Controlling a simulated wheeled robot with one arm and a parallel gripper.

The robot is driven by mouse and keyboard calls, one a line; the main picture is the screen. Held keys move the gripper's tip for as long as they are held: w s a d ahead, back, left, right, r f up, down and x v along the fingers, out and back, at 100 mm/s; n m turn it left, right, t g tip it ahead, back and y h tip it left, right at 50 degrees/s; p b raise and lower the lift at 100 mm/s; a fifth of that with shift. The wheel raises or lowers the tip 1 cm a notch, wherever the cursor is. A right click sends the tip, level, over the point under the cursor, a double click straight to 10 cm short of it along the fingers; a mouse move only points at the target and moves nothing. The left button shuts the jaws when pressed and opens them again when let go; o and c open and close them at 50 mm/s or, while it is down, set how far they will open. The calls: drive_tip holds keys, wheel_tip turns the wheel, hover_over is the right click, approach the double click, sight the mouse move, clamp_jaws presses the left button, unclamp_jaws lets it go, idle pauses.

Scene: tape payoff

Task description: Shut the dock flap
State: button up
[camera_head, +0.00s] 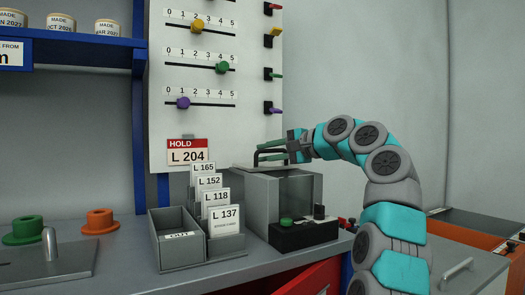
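A grey box-shaped dock (257,207) stands on the bench right of the card trays. It has a glassy grey front and a flat top plate with a dark loop handle (256,158). I take this top plate for the flap (243,168); it looks about level, but I cannot tell whether it is fully down. My gripper (269,150) reaches in from the right at the handle. Its two green fingers are apart, one above the other, with part of the dark handle between or behind them. Whether they press on the handle is unclear.
A black control box (304,234) with a green button (287,221) sits before the dock. Grey trays with label cards (225,220) stand to its left. A panel with sliders (200,68) rises behind.

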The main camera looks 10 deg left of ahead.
drive_tip(key=shift+w+a, duration=0.4)
drive_tip(key=shift+a, duration=0.2)
drive_tip(key=shift+f, duration=0.1)
clamp_jaws()
idle(1.0)
